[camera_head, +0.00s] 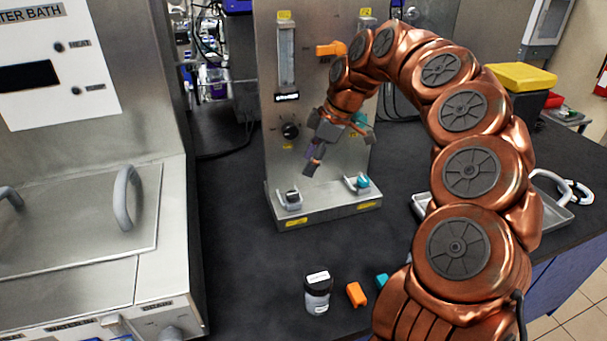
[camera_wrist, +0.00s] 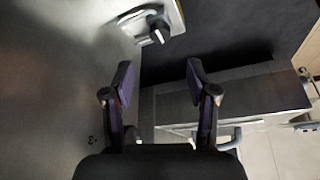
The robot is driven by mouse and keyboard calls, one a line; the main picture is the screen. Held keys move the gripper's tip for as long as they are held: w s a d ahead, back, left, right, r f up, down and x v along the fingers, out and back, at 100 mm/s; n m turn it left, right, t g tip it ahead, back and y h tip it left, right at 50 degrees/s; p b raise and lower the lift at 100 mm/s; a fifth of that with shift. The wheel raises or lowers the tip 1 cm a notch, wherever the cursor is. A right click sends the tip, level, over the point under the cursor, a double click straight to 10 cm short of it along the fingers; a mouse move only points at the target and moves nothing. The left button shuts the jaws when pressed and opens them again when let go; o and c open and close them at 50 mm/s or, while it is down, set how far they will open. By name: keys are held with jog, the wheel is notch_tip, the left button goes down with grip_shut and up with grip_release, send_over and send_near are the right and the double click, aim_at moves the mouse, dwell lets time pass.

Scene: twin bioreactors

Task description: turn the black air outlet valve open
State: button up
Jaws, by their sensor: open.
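The black valve (camera_head: 291,198) sits on the left of the steel base ledge, in a pale bracket. It also shows at the top of the wrist view (camera_wrist: 157,28), beyond the fingertips. My gripper (camera_head: 314,163) is above and a little right of this valve in the head view, apart from it, and points downward. In the wrist view my gripper (camera_wrist: 159,68) has its two fingers spread with nothing between them. One finger is partly hidden in the head view. The valve's exact handle angle is too small to tell.
A teal valve (camera_head: 361,184) sits on the ledge's right. The upright steel panel (camera_head: 275,95) carries a black knob (camera_head: 290,130) and an orange handle (camera_head: 330,48). The water bath (camera_head: 150,200) is at left.

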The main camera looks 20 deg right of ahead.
jog(key=shift+v, duration=1.05)
